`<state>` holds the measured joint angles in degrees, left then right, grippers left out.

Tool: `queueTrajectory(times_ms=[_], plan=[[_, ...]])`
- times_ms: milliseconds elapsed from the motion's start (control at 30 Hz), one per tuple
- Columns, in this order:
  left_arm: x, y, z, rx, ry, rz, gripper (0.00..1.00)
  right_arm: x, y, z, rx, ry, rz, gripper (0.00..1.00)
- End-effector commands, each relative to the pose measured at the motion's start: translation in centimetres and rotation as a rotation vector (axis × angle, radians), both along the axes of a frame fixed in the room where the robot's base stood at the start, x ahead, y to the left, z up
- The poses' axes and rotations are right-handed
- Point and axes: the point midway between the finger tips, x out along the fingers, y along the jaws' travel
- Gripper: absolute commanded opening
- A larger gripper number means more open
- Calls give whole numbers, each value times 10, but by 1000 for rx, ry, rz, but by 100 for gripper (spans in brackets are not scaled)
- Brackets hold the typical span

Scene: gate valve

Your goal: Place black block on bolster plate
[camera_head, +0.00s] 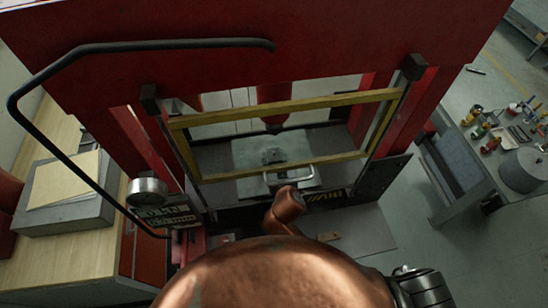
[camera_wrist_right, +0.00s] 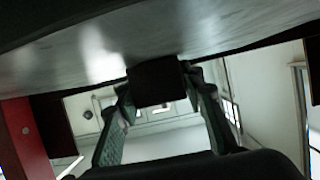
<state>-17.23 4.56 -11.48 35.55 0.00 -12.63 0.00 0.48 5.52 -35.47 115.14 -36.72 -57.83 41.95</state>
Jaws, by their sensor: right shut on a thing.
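The black block (camera_wrist_right: 158,82) is between the two fingertips of my right gripper (camera_wrist_right: 160,90) in the right wrist view. The gripper is shut on it. The grey bolster plate (camera_wrist_right: 200,45) fills the top of that view, right beside the block; I cannot tell whether they touch. In the head view the bolster plate (camera_head: 250,150) lies inside the red press, behind the yellow guard frame. The block cannot be made out there. My left gripper is not in view.
The yellow guard frame (camera_head: 290,104) and the red press (camera_head: 240,50) surround the work space. A press ram (camera_head: 273,100) hangs above the plate. A gauge (camera_head: 147,191) is at the left. A workbench with small items and a grey cylinder (camera_head: 524,170) stands at the right.

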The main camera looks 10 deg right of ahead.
Motion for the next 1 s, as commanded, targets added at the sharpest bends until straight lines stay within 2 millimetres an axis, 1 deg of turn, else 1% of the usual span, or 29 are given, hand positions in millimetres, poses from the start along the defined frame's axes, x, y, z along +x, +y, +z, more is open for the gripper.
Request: queueTrajectory(times_ms=[33,100,133,367,600,700,767,867,1000], plan=[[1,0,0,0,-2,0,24,1,0,2,1,-6,1,0],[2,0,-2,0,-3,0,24,1,0,0,1,-6,1,0],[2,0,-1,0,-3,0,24,0,0,-3,0,0,0,37],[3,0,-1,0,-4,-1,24,0,0,-2,0,0,0,53],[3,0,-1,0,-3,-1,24,0,0,-2,0,0,0,53],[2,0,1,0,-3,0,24,0,0,2,-1,-1,0,53],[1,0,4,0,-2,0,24,-6,0,3,1,2,0,53],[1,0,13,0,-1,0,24,-20,0,10,2,3,-1,53],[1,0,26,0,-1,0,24,-48,0,22,3,4,0,53]])
